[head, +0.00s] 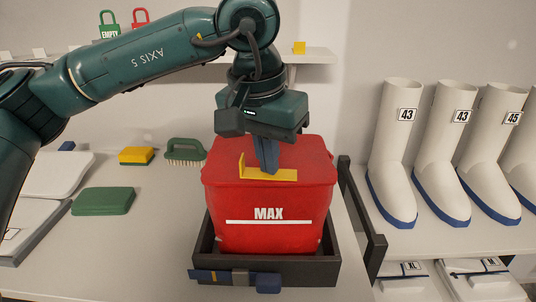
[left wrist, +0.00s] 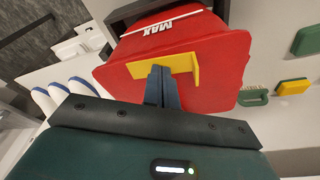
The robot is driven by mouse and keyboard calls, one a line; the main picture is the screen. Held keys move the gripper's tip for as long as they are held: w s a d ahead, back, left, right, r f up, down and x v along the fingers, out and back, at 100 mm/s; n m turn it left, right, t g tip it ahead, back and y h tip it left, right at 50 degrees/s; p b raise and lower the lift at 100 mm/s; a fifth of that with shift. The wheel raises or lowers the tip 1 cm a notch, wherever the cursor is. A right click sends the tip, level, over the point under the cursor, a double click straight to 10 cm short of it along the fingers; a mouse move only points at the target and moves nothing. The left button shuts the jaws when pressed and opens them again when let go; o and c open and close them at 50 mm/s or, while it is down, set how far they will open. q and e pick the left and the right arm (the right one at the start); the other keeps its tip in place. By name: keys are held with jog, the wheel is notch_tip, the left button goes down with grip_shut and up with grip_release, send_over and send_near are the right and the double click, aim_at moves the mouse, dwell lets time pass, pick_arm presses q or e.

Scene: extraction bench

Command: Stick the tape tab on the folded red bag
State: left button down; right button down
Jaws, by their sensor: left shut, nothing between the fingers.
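The folded red bag (head: 312,205) stands upright in a dark tray (head: 213,262), with a white line and "MAX" on its front. A yellow tape tab (head: 284,175) lies on the bag's top near the front edge, its left end standing up. It also shows in the left wrist view (left wrist: 143,69). My left gripper (head: 267,170) points down at the tab with its blue fingers shut and nothing between them. In the left wrist view the fingertips (left wrist: 160,72) are at the tab and appear to touch it. My right gripper is not in view.
A yellow sponge (head: 136,155), a green brush (head: 184,150) and a green pad (head: 103,201) lie left of the tray. White boots (head: 397,150) with blue soles stand on a shelf at the right. A dark upright frame (head: 362,215) borders the bench's right side.

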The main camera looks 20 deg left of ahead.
pick_arm(q)
jog(key=shift+f, duration=0.1)
jog(key=shift+w+p+v, duration=0.25)
jog(key=shift+p+v, duration=0.65)
jog(key=shift+v, duration=0.25)
jog(key=shift+w+p+v, duration=0.25)
jog(key=shift+p+v, duration=0.7)
jog(key=shift+v, duration=0.25)
jog(key=shift+w+p+v, duration=0.25)
jog(key=shift+p+v, duration=0.65)
jog(key=shift+v, duration=0.25)
jog(key=shift+d, duration=0.2)
